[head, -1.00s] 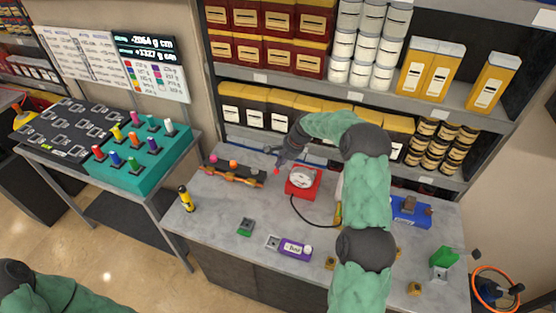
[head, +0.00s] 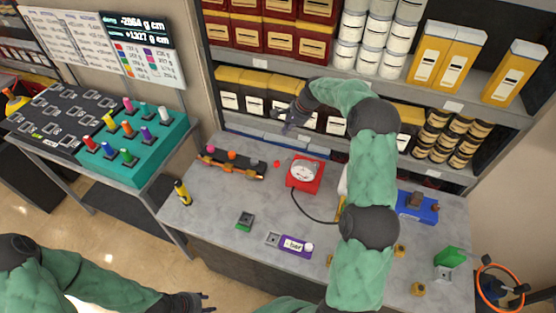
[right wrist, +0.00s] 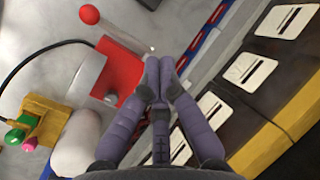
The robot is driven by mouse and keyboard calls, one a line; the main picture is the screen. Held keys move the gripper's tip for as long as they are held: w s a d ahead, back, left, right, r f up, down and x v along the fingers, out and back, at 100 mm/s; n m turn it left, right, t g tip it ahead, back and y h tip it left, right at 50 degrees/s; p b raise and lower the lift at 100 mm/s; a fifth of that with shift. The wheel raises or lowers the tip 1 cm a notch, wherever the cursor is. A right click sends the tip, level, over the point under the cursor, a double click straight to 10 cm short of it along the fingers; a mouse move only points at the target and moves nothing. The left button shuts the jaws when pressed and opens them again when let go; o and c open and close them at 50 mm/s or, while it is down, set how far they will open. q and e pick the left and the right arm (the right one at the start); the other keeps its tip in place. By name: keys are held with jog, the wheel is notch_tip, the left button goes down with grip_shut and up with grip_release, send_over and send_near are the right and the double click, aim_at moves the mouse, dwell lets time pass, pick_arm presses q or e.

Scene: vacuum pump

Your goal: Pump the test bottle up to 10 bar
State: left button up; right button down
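The red pump box (head: 304,184) with a round white dial (head: 303,170) stands on the grey bench, a black hose running from it. A red ball knob (head: 277,163) shows at its left; the right wrist view shows this knob (right wrist: 89,14) on a thin rod. A white rounded body, perhaps the bottle (right wrist: 76,145), lies beside the box, mostly hidden by my arm in the head view. A purple device marked "bar" (head: 295,246) lies in front. My right gripper (head: 285,127) is empty, fingertips together, above the bench's back edge. My left gripper (head: 207,303) is low at the front, its fingers unclear.
Shelves of boxes and cans stand behind the bench. A dark rack (head: 232,163) with coloured balls and a yellow-black tool (head: 182,192) are at left. A blue device (head: 418,207) and green piece (head: 447,258) are at right. The bench's front left is mostly clear.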

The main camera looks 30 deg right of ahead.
jog(key=b, duration=0.4)
send_over(282, 161)
notch_tip(282, 161, down, 5)
jog(key=shift+d+r, duration=0.1)
jog(key=shift+s+a+f+b, duration=0.4)
jog(key=shift+a+f, duration=0.1)
jog(key=shift+f, duration=0.25)
dwell(0.6)
jog(key=shift+s+a+f, duration=0.2)
jog(key=shift+f, duration=0.05)
